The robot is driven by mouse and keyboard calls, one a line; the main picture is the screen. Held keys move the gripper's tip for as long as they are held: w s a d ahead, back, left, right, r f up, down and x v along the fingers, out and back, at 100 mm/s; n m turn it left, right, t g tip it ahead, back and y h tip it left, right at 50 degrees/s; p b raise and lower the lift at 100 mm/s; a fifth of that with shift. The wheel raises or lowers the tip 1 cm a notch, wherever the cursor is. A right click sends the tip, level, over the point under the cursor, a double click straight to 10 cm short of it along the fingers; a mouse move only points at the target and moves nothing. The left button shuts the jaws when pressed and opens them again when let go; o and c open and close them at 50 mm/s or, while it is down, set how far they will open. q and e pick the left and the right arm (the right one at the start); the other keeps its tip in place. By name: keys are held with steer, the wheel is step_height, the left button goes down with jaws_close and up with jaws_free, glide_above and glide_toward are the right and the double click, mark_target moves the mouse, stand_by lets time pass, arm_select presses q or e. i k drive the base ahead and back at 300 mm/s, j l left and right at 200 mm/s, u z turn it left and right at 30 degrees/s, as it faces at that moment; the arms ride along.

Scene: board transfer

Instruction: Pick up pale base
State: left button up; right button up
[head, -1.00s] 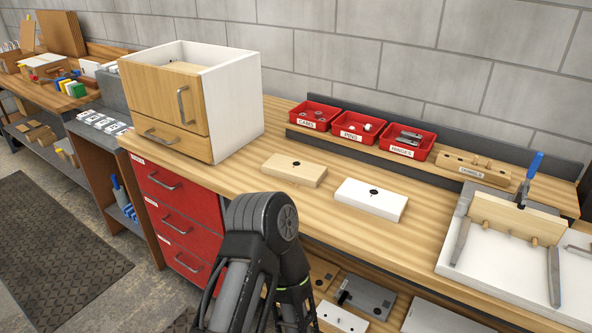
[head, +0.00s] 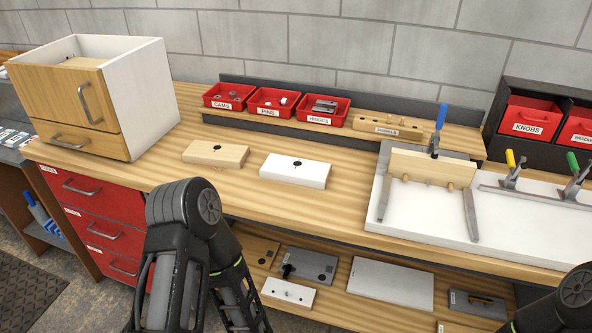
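Two low blocks lie flat and apart on the wooden bench top, each with a dark round spot on top. One is a pale wood block (head: 228,157) on the left. The other is a white block (head: 308,176) just right of it. I cannot tell which of them is called the pale base. My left arm shows at the lower left in front of the bench, but its gripper is out of the picture. Only a piece of my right arm shows at the lower right corner, and its gripper is out of view too. Nothing touches either block.
A wood-fronted white cabinet (head: 140,90) stands at the left. Red bins (head: 275,102) and a drilled wood block (head: 388,124) line the back shelf. A white fixture (head: 420,217) with clamps and an upright board is at right. A lower shelf holds plates (head: 392,282).

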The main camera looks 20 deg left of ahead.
mark_target(234, 157)
steer(key=u, duration=1.85)
steer(key=i+j, duration=0.3)
steer(key=j, duration=0.15)
steer(key=i+j, duration=0.35)
steer(key=j, duration=0.1)
